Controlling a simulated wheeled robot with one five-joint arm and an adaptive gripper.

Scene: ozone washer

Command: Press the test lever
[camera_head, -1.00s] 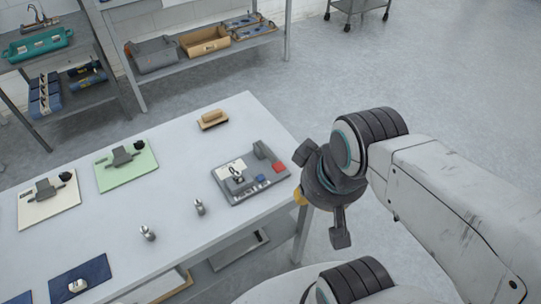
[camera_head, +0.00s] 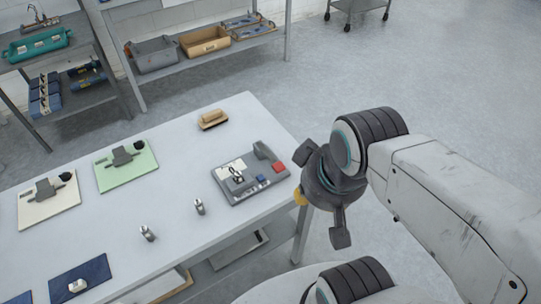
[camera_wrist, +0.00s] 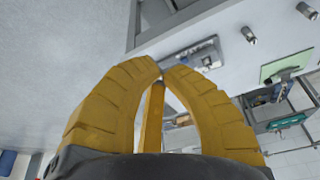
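The grey test fixture (camera_head: 250,178) lies on the white table near its right end. It carries a raised grey part (camera_head: 265,151), a red block (camera_head: 278,168), a small blue block and a white card. I cannot tell for sure which part is the test lever. My gripper (camera_head: 300,196) is just right of the fixture and apart from it; my wrist mostly hides it in the head view. The fixture (camera_wrist: 190,57) shows beyond the tips, seen obliquely.
The white table (camera_head: 150,190) also holds a wooden-handled block (camera_head: 212,119), two small metal pieces (camera_head: 148,233) (camera_head: 200,207), a green mat (camera_head: 126,168), a cream mat (camera_head: 48,205) and a blue mat (camera_head: 95,272). Shelves stand behind.

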